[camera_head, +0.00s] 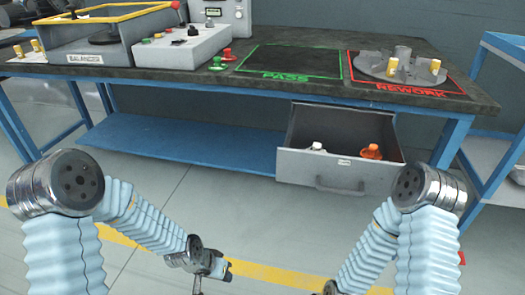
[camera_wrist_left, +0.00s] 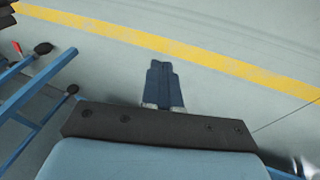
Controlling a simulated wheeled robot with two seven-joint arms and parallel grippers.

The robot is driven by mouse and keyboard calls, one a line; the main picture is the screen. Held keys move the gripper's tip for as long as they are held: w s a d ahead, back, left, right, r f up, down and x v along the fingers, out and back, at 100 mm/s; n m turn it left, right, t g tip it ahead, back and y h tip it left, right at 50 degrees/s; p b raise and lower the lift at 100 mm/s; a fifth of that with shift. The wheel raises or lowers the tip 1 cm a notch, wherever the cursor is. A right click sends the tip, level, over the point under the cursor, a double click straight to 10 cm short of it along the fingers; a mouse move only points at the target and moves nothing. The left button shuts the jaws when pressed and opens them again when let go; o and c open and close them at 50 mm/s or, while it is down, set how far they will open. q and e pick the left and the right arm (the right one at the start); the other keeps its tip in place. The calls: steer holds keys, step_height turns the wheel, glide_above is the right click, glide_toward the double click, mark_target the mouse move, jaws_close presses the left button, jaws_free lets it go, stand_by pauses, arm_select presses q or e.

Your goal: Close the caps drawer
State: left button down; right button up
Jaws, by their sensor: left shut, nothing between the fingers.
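The caps drawer (camera_head: 300,165) hangs under the right part of the bench and is pulled open. Its grey front has a bar handle (camera_head: 340,188) and a small label. A white item (camera_head: 316,147) and an orange item (camera_head: 371,151) show inside it. My left gripper (camera_wrist_left: 163,85) is shut and empty, its dark fingers together over the floor in the left wrist view. In the head view the left hand is low, in front and to the left of the drawer, apart from it. My right arm reaches the bottom edge, and its gripper is out of the picture.
The dark bench top (camera_head: 230,75) holds a balancer (camera_head: 88,42), a control box (camera_head: 180,47), a PASS area (camera_head: 290,62) and a REWORK area with a grey disc part (camera_head: 400,65). A blue lower shelf (camera_head: 180,140) lies left of the drawer. The floor ahead is clear.

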arm_select(q)
steer(key=w+d+r+m+t, duration=0.1)
steer(key=w+d+r+m, duration=0.15)
steer(key=r, duration=0.35)
steer(key=w+d+r+m, duration=0.1)
steer(key=w+r+m, duration=0.15)
steer(key=r, duration=0.35)
steer(key=s+d+r+m+t+h, duration=0.15)
steer(key=r+m, duration=0.25)
steer(key=r, duration=0.7)
steer(key=s+d+r+m, duration=0.2)
steer(key=r+m, duration=0.1)
steer(key=r, duration=0.8)
steer(key=s+d+r+m, duration=0.2)
steer(key=r+m, duration=0.2)
steer(key=r, duration=0.7)
glide_toward(287, 167)
step_height(287, 167, down, 4)
steer(key=s, duration=0.3)
steer(key=shift+w+d, duration=0.35)
steer(key=shift+w, duration=0.4)
steer(key=shift+w+d, duration=0.3)
steer(key=shift+w, duration=0.45)
steer(key=shift+w+d, duration=0.35)
steer(key=shift+w, duration=0.4)
steer(key=shift+w, duration=0.1)
